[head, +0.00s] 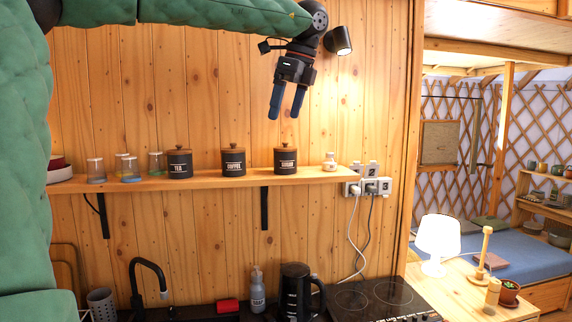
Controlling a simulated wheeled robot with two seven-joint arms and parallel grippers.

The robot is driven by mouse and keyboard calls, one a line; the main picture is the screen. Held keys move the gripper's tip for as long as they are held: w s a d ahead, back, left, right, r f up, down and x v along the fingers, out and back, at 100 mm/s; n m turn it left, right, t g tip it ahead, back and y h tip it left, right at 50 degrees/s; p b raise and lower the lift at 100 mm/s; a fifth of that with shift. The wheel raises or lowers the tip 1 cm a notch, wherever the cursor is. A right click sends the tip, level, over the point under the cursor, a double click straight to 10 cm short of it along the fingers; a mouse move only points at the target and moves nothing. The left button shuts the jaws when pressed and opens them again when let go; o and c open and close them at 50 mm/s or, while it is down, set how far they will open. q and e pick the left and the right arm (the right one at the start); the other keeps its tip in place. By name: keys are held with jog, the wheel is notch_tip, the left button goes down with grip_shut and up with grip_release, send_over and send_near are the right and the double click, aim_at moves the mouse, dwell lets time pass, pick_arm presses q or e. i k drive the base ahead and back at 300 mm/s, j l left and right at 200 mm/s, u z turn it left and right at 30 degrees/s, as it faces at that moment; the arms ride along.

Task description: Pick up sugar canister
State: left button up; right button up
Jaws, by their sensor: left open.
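The sugar canister (285,160) is a dark cylinder with a wooden lid and the label SUGAR. It stands upright on the wooden wall shelf (210,182), toward its right end. My left gripper (286,112) hangs above the canister with its blue fingers pointing down. Its fingers are open and empty, and a gap shows between the fingertips and the lid. My right gripper is not in view.
The coffee canister (233,161) and tea canister (179,163) stand left of the sugar canister, with glass jars (130,168) beyond. Wall sockets (373,186), a kettle (297,292) and a hob (385,297) are lower down.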

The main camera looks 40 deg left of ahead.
aim_at(285, 163)
jog(key=i+j, duration=1)
jog(key=j, duration=0.15)
